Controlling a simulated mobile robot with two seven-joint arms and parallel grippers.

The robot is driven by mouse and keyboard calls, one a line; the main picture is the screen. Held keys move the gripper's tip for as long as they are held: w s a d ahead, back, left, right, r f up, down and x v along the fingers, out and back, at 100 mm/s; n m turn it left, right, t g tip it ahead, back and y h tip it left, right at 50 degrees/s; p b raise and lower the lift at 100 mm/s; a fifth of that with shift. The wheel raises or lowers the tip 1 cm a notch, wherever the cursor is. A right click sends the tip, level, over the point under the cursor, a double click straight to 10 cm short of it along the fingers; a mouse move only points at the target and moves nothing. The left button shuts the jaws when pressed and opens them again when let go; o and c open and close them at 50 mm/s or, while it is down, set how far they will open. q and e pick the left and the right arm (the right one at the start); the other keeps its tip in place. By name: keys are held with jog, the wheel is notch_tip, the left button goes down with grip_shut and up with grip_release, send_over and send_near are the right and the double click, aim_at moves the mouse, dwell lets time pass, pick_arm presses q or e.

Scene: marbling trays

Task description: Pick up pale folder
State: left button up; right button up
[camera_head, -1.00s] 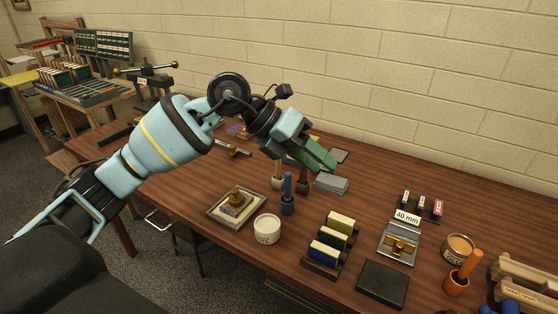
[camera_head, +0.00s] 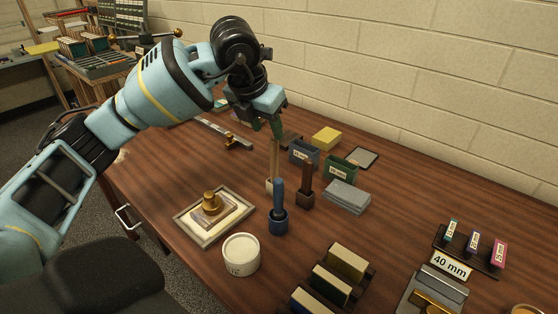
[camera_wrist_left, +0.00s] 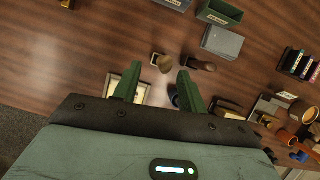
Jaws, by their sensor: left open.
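The pale folder (camera_head: 274,160) is a slim, light wooden-looking upright piece standing in a small block holder (camera_head: 272,186) on the table. In the left wrist view the pale folder (camera_wrist_left: 166,64) is seen nearly end-on, just beyond and between the fingertips. My left gripper (camera_head: 275,127) points down with its green fingers at the folder's top in the head view. The left wrist view shows the left gripper (camera_wrist_left: 158,80) open, with nothing between its fingers. Whether the fingers touch the folder cannot be told. My right gripper is not in view.
Nearby are a framed tray (camera_head: 182,217), a white tub (camera_head: 241,255), grey slabs (camera_head: 347,196) and labelled boxes (camera_head: 340,169). The wall (camera_head: 440,80) closes the back.

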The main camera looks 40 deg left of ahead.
aim_at(276, 148)
pick_arm(q)
jog(key=shift+d+x, duration=0.25)
jog(key=shift+x, duration=1.65)
jog(key=shift+d+x, duration=0.2)
jog(key=shift+x, duration=1.75)
jog(key=shift+s, duration=0.15)
grip_shut()
